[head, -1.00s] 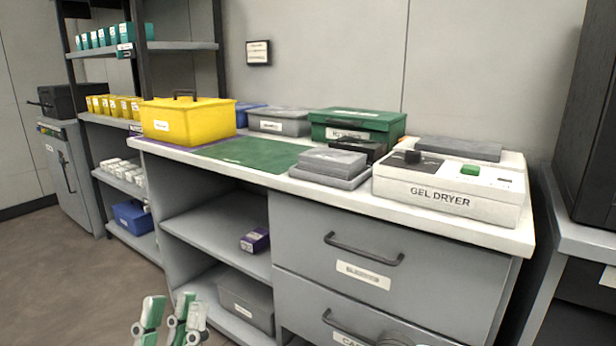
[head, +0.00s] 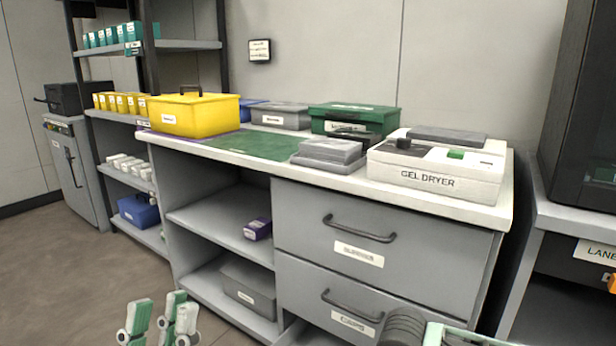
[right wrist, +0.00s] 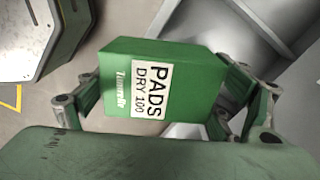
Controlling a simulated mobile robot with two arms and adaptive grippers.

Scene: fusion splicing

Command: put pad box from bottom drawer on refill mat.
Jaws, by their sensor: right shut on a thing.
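The green pad box (right wrist: 165,85), labelled PADS DRY 100, is between the fingers of my right gripper (right wrist: 165,105) in the right wrist view. The gripper is shut on it. In the head view only part of my right arm shows at the bottom right, and the pad box cannot be made out for sure. My left gripper (head: 158,325) is low at the bottom left, fingers apart and empty. A green mat (head: 262,146) lies on the counter, with a purple mat (head: 205,136) beside it under a yellow box. Neither mat has a readable label. A bottom drawer edge (head: 294,333) juts out below the closed drawers.
The yellow box (head: 195,115) stands left of the green mat. Grey stacked trays (head: 328,155) and the gel dryer (head: 437,163) stand to its right. Green and grey cases line the back. The green mat's middle is bare.

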